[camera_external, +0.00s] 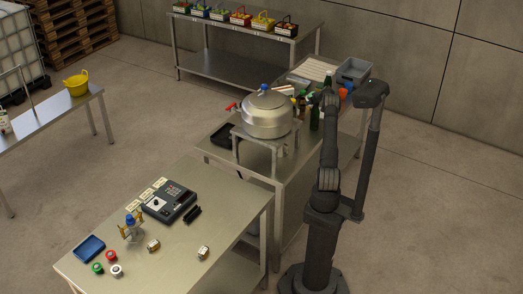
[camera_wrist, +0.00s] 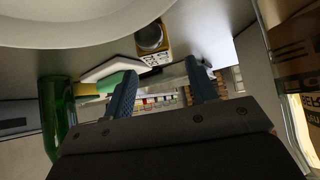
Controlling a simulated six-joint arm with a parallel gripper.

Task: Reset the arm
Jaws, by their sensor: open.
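My gripper (camera_wrist: 161,88) shows in the wrist view with its two dark blue fingers apart and nothing between them. In the external view my dark arm stands upright on its base at the right of the tables, folded with its elbow high. The gripper itself is hard to make out there, close to the bottles on the far end of the middle table (camera_external: 222,158). A green bottle (camera_wrist: 55,120) stands close to the left of the fingers in the wrist view; a green bottle also shows in the external view (camera_external: 315,118).
A steel pot (camera_external: 266,113) sits on a raised stand beside the arm. The near table (camera_external: 215,225) holds a control box (camera_external: 170,200), a blue tray (camera_external: 90,248) and small parts. A grey bin (camera_external: 353,71) stands behind.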

